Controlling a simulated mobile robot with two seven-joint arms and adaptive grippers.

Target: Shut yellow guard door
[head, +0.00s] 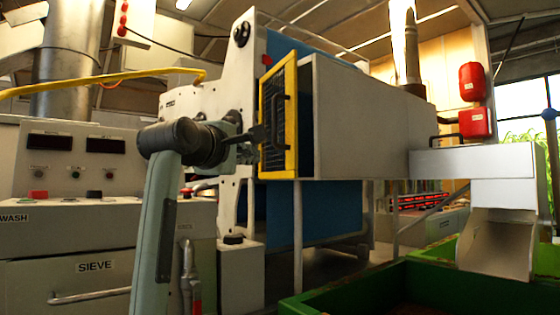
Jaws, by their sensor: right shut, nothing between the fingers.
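The yellow guard door (292,80) is a yellow frame around a dark mesh panel, upright at the left end of the grey press housing (365,115). A dark strip shows between the door's right edge and the housing, so it looks slightly ajar; the exact gap is hard to tell. My right gripper (268,133) is shut and empty, pointing right, in front of the mesh. I cannot tell whether its fingertips touch the door. The gripper hides part of the door's left side. My left gripper is not in view.
Grey control cabinets with WASH (14,217) and SIEVE (96,266) labels stand at left. A yellow hose (120,76) runs above them. A green bin (350,291) stands at lower right beneath a metal chute (498,245). Red boxes (473,82) hang at right.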

